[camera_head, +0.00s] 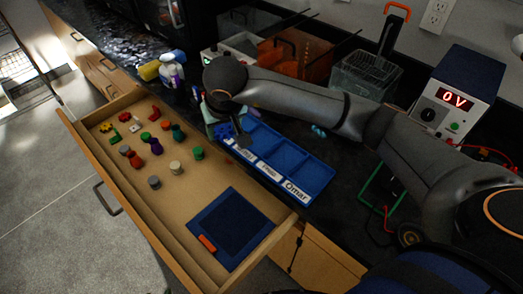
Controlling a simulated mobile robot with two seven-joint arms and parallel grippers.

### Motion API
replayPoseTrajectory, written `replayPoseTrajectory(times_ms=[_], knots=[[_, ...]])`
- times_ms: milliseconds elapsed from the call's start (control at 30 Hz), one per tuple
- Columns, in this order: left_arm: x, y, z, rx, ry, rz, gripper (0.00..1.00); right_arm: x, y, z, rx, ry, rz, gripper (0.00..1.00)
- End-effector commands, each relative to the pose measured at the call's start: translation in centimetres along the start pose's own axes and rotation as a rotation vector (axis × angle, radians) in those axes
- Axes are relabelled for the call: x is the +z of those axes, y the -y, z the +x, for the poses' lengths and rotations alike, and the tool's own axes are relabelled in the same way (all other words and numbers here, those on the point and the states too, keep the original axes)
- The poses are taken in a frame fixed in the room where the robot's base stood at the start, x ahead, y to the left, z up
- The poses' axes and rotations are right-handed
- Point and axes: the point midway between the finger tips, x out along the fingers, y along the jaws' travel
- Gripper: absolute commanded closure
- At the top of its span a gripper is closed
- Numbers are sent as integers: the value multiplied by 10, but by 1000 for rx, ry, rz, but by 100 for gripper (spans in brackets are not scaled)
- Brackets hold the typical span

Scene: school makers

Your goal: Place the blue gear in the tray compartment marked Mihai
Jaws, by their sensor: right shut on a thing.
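The blue gear (223,130) shows at the left end of the blue tray (312,185). My right gripper (238,141) reaches in from the right and is shut on the gear, at the tray's left end. The arm and gripper partly hide the gear and that end of the tray. The tray lies on the dark counter and has several compartments with white labels along its front edge. The nearest label reads Omar (297,191); the other labels are too small to read surely. I cannot tell whether the gear touches the tray. My left gripper is out of view.
An open wooden drawer (130,179) in front holds several small coloured pieces and a dark blue square (231,226). Behind the tray stand an orange bin (297,58), a clear basin (365,75) and a power supply (457,92). Spray bottles (172,70) stand at the back left.

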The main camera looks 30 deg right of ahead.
Motion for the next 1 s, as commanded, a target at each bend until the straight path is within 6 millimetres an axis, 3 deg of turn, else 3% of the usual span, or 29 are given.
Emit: replayPoseTrajectory(times_ms=[33, 133, 367, 467, 800, 1000], knots=[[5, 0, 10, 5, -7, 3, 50, -12, 10, -2, -5, -7, -1, 92], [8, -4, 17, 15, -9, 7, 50, -30, 22, -16, -9, -1, -7, 92], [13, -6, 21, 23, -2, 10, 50, -46, 32, -34, -14, 10, -16, 92], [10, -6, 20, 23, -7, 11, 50, -42, 19, -31, -14, 13, -16, 92], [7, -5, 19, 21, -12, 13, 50, -13, -62, 1, -11, 16, -15, 92], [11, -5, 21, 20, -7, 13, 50, 4, -87, 30, -14, 13, -16, 92]])
